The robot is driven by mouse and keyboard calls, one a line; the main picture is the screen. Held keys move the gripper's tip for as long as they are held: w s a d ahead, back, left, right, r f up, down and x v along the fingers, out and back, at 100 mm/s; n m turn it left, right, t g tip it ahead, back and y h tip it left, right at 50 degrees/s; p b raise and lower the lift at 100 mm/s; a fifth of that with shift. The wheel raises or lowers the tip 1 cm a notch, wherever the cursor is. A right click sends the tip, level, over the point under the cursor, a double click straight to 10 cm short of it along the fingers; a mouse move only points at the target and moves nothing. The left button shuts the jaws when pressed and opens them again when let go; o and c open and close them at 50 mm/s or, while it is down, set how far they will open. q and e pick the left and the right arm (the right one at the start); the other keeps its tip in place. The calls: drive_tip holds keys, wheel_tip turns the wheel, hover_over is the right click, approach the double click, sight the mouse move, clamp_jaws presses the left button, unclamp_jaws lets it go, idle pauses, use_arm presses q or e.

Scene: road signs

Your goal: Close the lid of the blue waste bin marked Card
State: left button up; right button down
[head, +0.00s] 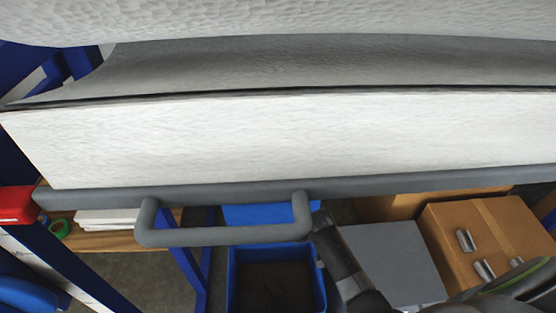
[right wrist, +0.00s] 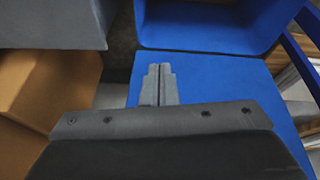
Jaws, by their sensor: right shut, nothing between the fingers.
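The blue waste bin (head: 233,285) stands open at the bottom middle of the head view, its inside dark. Its raised blue lid (head: 240,214) shows behind a grey handle; no Card marking is visible. In the right wrist view the bin's opening (right wrist: 210,22) is at the top and a flat blue panel, apparently the lid (right wrist: 225,85), lies beyond my fingers. My right gripper (head: 320,222) is at the right side of the lid, shut and empty. Its closed fingertips (right wrist: 159,70) overlap the blue panel; I cannot tell whether they touch. My left gripper is not in view.
A large white panel with a grey handle (head: 225,237) fills the upper head view and hides part of the lid. A grey box (head: 390,258) and a cardboard box (head: 490,235) with metal cylinders stand to the right. White sheets (head: 105,219) lie on a wooden surface at left.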

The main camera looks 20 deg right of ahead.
drive_tip(key=w+a+r+m+t, duration=0.1)
drive_tip(key=w+a+r, duration=0.2)
drive_tip(key=w+r, duration=0.5)
drive_tip(key=w+a+r+p, duration=0.1)
drive_tip(key=w+a+r, duration=0.15)
drive_tip(key=r, duration=0.85)
drive_tip(key=w+a+r+m+t, duration=0.1)
drive_tip(key=w+a+r, duration=0.1)
drive_tip(key=w+r, duration=0.6)
drive_tip(key=s+d+x, duration=0.1)
drive_tip(key=x, duration=0.7)
drive_tip(key=s, duration=0.1)
drive_tip(key=s+a+p, duration=0.1)
drive_tip(key=s+p, duration=0.1)
drive_tip(key=shift+s+a+f, duration=0.2)
drive_tip(key=shift+s+a, duration=0.1)
drive_tip(key=shift+s, duration=0.1)
drive_tip(key=shift+f, duration=0.1)
drive_tip(key=shift+s, duration=0.1)
